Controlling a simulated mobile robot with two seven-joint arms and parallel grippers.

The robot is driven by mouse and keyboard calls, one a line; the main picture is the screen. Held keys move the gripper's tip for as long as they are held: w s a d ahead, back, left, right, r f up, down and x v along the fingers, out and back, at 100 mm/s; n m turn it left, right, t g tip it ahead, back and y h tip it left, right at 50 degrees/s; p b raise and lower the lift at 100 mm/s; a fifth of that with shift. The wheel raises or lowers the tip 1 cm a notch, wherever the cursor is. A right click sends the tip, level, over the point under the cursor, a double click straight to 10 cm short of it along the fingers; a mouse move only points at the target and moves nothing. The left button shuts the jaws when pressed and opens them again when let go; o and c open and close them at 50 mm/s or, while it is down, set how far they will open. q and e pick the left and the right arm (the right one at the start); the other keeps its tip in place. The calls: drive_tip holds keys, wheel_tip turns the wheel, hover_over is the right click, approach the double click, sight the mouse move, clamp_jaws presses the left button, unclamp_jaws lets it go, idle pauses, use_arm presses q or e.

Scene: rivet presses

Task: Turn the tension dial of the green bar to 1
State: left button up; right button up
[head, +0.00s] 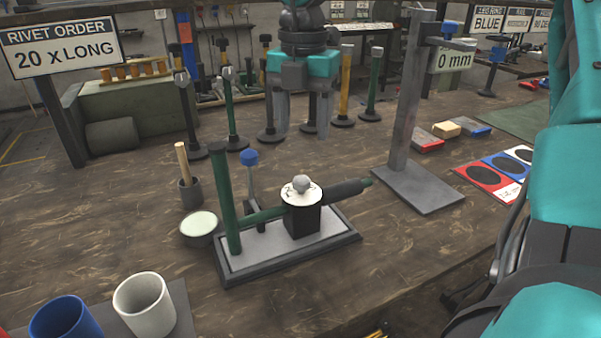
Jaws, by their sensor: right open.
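A small press with a green bar (265,215) stands on a grey base plate in the middle of the table. A green upright post (223,198) rises at its left end. A white round dial (301,198) with a grey knob (301,183) sits on top of a black block on the bar. The dial's marks are too small to read. My right gripper (302,130) points down behind and above the press, open and empty, with its two grey fingers apart. It is clear of the dial. My left gripper is not in view.
A tall grey stand (405,110) is at the right rear. Several upright rods (230,110) stand behind the press. A cup with a wooden stick (190,190) and a pale dish (199,224) are at its left. White (145,304) and blue (65,320) cups are in front.

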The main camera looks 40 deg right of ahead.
sight(302, 177)
wheel_tip(302, 177, down, 8)
drive_tip(key=shift+f+b, duration=0.2)
drive_tip(key=shift+b, duration=0.25)
drive_tip(key=shift+w+f, duration=0.1)
drive_tip(key=shift+f, duration=0.55)
drive_tip(key=c, duration=1)
drive_tip(key=shift+c, duration=0.2)
